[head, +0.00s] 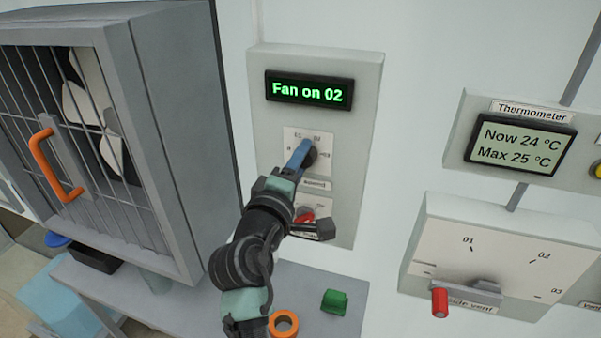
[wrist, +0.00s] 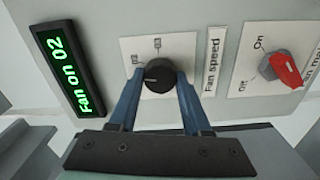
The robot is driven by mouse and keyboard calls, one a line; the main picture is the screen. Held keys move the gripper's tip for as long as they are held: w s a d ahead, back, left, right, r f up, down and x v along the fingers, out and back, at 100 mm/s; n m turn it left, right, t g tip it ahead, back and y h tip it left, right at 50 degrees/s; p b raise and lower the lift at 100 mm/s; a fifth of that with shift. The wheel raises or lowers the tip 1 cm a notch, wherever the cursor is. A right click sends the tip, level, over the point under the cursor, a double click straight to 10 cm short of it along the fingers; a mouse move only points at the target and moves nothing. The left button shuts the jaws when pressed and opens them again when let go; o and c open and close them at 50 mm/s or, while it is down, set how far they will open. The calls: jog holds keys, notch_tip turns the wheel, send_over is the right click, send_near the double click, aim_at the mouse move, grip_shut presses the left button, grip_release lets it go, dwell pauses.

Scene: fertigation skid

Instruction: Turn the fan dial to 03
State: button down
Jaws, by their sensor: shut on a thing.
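The fan dial (wrist: 159,75) is a round black knob on a white scale plate labelled "Fan speed" in the wrist view. My gripper (wrist: 158,88) has its blue fingers on either side of the dial and is shut on it. In the head view the gripper (head: 302,155) covers most of the dial (head: 311,158). The display (head: 309,90) above reads "Fan on 02" in green. The dial's pointer mark is too small to read surely, and part of the scale is hidden by the fingers.
A red-handled on/off switch (wrist: 285,68) sits below the dial on the same panel. A barred cabinet (head: 100,140) with an orange handle stands at left. The side vent dial box (head: 480,255) and thermometer (head: 520,140) are at right. A green block (head: 334,300) lies on the shelf.

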jog(key=shift+m+b, duration=6.05)
jog(key=shift+m, duration=1.85)
jog(key=shift+d, duration=0.1)
jog(key=shift+c, duration=1.7)
grip_release()
jog(key=shift+r, duration=0.1)
jog(key=b+v, duration=0.1)
jog(key=v, duration=1.2)
jog(key=shift+b, duration=0.35)
